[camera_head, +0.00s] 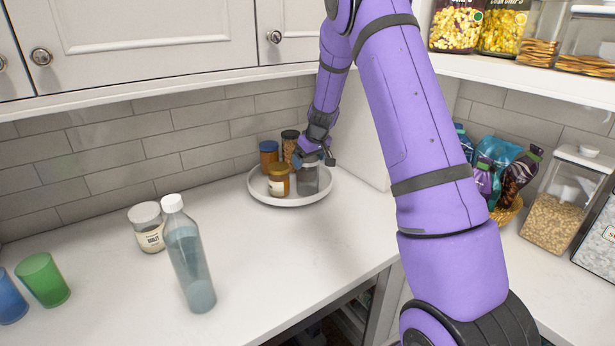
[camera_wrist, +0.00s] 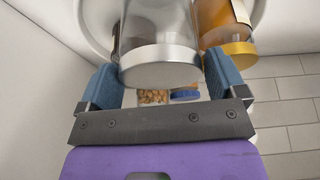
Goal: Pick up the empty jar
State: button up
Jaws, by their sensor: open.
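A clear glass jar with a silver lid stands on a round white tray (camera_head: 290,202) at the back right of the counter. In the head view the jar (camera_head: 308,182) is partly covered by my gripper (camera_head: 318,158), which hangs over it. In the wrist view the jar's clear body (camera_wrist: 158,22) looks empty, and its lid (camera_wrist: 160,72) lies between the two blue fingers. My gripper (camera_wrist: 163,82) is open, one finger on each side of the lid; I cannot tell whether either finger touches it.
An amber jar with a gold lid (camera_head: 278,182) stands close beside the clear jar. A blue-lidded jar (camera_head: 268,158) and a dark-lidded jar (camera_head: 290,146) stand behind. A bottle (camera_head: 189,260), a labelled jar (camera_head: 148,228) and cups (camera_head: 42,280) are to the left. The front counter is clear.

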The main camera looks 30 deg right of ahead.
jog(key=shift+x, duration=1.15)
jog(key=c, duration=0.7)
jog(key=shift+r, duration=0.1)
